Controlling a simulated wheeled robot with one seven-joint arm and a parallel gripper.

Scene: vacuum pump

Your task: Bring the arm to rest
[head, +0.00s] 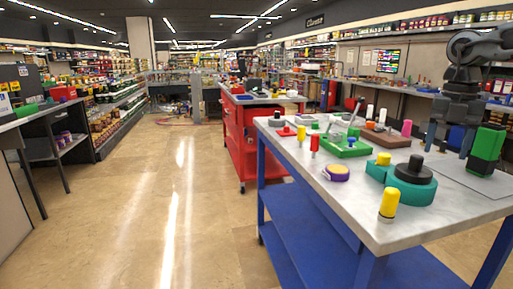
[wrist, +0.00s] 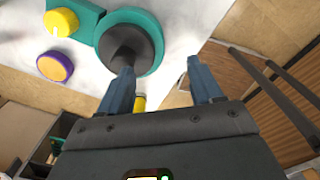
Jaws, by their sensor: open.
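My gripper (head: 448,140) hangs from my arm at the right of the head view, fingers pointing down over the table's far right part. In the wrist view my gripper (wrist: 160,70) has its two blue-grey fingers wide apart, with nothing held between them. A teal round-ended part (head: 425,193) with a black stepped knob (head: 413,170) stands on the table. In the wrist view the black knob (wrist: 125,48) shows beyond the left finger, on the teal part (wrist: 154,32). Whether the fingers touch anything is hard to tell, but no contact shows.
The light-topped blue table (head: 315,205) carries a green block (head: 486,148), a yellow-topped cylinder (head: 389,205), a purple-yellow disc (head: 336,173), a green tray (head: 345,149) and several small pegs. A red cabinet (head: 240,135) stands behind. The floor at left is clear.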

